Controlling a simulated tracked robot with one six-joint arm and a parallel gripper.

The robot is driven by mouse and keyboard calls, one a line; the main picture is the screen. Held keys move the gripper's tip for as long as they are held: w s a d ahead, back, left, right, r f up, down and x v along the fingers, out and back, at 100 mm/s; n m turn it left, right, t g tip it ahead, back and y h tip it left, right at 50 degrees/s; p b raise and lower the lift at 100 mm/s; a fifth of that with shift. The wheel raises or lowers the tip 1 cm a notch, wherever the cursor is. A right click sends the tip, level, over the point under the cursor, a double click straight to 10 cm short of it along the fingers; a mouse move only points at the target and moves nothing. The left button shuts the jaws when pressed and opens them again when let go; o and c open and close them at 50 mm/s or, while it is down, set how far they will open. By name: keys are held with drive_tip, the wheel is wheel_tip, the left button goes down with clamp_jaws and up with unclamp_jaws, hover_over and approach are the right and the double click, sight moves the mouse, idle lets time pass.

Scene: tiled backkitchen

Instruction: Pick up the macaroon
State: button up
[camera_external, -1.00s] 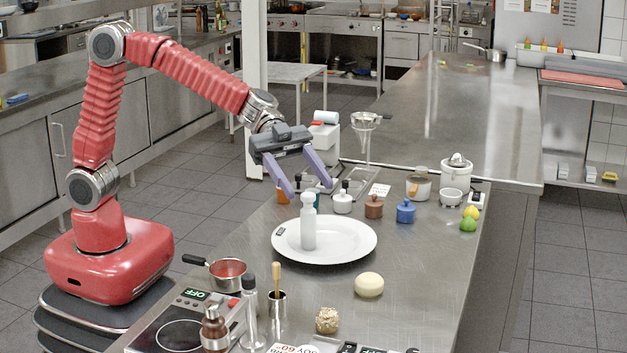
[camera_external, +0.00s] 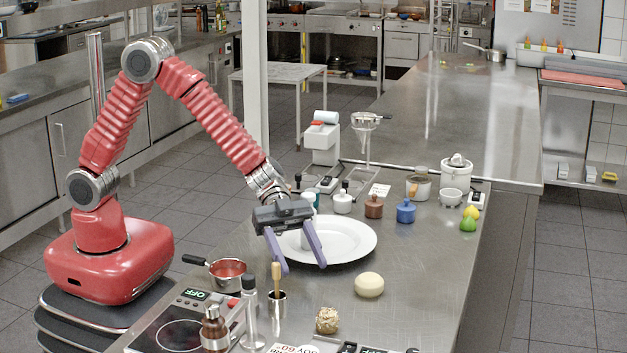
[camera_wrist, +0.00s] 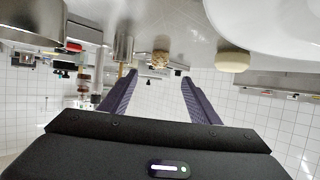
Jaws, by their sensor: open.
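The macaroon (camera_external: 327,320) looks like a rough, crumbly, light-brown lump. It sits on the steel counter near the front, apart from the other objects. In the wrist view the macaroon (camera_wrist: 161,58) shows upside down, between and beyond my fingertips. My gripper (camera_external: 302,269) is open and empty, above the counter by the near-left side of the plate, behind and a little left of the macaroon. Its two purple fingers also show in the wrist view (camera_wrist: 162,76), spread apart.
A pale smooth round bun (camera_external: 369,285) lies behind and right of the macaroon. The white plate (camera_external: 352,251) carries a pale bottle, mostly hidden by my gripper. A steel cup with a wooden-handled tool (camera_external: 277,304) and a pepper mill (camera_external: 214,330) stand left. Counter right of the bun is clear.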

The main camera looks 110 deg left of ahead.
drive_tip(key=shift+f, duration=0.1)
approach(323, 310)
drive_tip(key=shift+w+d+f, duration=0.45)
drive_tip(key=shift+w+f, duration=0.1)
drive_tip(key=shift+f, duration=0.2)
drive_tip(key=shift+w+d+f, duration=0.45)
drive_tip(key=shift+w+f, duration=0.15)
drive_tip(key=shift+f, duration=0.2)
drive_tip(key=shift+x, duration=2.75)
drive_tip(key=shift+c, duration=0.2)
drive_tip(key=c, duration=1.1)
drive_tip(key=shift+r, duration=0.2)
wheel_tip(323, 310, up, 10)
